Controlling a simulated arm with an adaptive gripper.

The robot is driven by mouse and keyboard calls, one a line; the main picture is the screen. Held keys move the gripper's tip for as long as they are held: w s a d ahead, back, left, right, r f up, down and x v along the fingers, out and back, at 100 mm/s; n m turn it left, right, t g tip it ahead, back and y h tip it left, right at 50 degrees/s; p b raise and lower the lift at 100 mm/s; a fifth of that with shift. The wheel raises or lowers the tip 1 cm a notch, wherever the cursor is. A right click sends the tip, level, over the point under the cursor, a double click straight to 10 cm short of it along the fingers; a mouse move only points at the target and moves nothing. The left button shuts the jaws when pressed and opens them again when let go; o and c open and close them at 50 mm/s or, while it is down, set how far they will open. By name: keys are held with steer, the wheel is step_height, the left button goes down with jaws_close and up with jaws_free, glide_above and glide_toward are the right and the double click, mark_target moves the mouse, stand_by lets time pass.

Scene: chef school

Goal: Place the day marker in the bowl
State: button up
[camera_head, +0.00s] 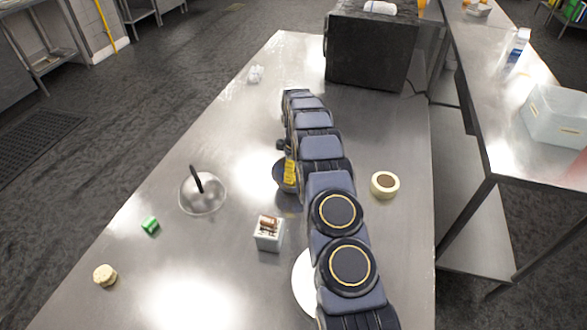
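A dark round bowl (281,182) sits mid-table, partly hidden behind my arm. A small yellow upright block (290,172), possibly the day marker, shows at its right side. I cannot tell whether it is inside the bowl, held above it or behind it. A shiny metal bowl (210,198) stands further left with a dark stick-like thing (196,178) leaning up out of it. My arm reaches from the bottom right up the table. My gripper (282,146) seems to be at the arm's left edge, just above the dark bowl; its fingers are mostly hidden.
A small white box with brown items (268,237), a green piece (150,226), a beige round piece (105,275) and a cream ring-shaped thing (385,185) lie around. A white plate (301,285) is partly under my arm. A black box (368,50) stands at the back.

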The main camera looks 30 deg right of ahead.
steer(key=shift+r, duration=0.1)
stand_by(0.4)
step_height(320, 180, up, 6)
steer(key=shift+r, duration=0.4)
stand_by(0.3)
steer(key=s+a+r+m, duration=0.5)
steer(key=s+a+r, duration=0.9)
steer(key=s+r, duration=0.35)
steer(key=s+a+m+g, duration=0.1)
steer(key=s+a+m, duration=0.1)
steer(key=s, duration=1)
steer(key=s+a+r+m, duration=0.1)
steer(key=s+a, duration=0.3)
steer(key=s, duration=0.7)
steer(key=shift+s+m+g, duration=0.35)
steer(key=shift+m+g, duration=0.05)
steer(key=shift+m, duration=0.1)
